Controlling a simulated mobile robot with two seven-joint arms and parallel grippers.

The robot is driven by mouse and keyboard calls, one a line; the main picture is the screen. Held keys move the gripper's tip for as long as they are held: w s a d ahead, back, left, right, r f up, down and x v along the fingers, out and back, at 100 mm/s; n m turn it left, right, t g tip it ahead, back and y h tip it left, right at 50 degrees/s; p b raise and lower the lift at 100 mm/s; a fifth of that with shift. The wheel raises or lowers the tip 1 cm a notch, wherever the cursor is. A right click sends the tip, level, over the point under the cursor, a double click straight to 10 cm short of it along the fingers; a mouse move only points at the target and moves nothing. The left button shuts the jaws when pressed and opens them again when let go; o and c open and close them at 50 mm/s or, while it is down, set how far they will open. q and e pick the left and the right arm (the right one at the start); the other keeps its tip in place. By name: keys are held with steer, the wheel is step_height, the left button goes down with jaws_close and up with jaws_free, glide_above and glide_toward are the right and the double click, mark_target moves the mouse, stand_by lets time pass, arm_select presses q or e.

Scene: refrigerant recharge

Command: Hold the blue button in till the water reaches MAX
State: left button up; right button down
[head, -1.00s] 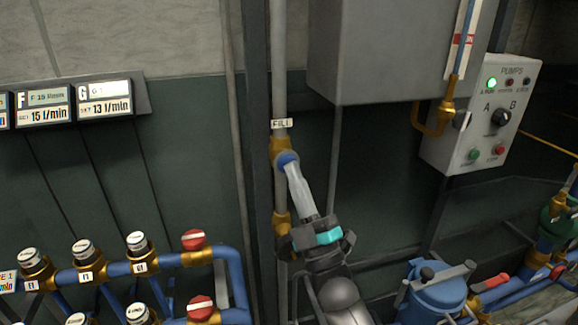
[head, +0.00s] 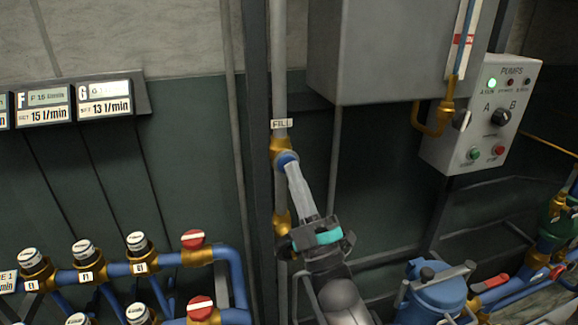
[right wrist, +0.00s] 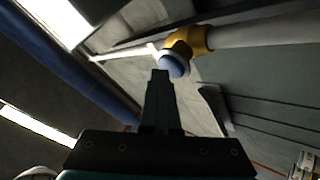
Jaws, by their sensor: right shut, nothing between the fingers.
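The blue button (head: 286,160) sits on a brass fitting (head: 279,148) on the vertical pipe, below the FILL label (head: 282,124). My right gripper (head: 288,168) is shut and empty, with its fingertips at the button; in the head view they cover part of it. The right wrist view shows the blue button (right wrist: 175,66) just past the closed fingertips (right wrist: 161,73); whether it is pressed in I cannot tell. A sight tube (head: 467,38) with a red and white mark stands on the grey tank (head: 390,55); its top is cut off. My left gripper is not in view.
The pump panel (head: 497,110) at the right has a lit green lamp. Blue pipes with white-capped valves and red knobs (head: 193,239) fill the lower left. A blue canister (head: 437,290) stands at lower right. Flow displays (head: 103,100) hang at left.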

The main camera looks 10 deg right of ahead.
steer(key=shift+s, duration=0.1)
steer(key=shift+s+p, duration=0.5)
steer(key=shift+s, duration=0.3)
steer(key=shift+s, duration=0.1)
steer(key=s+p, duration=0.2)
steer(key=s, duration=0.2)
steer(key=shift+s+d, duration=0.15)
steer(key=shift+s, duration=0.25)
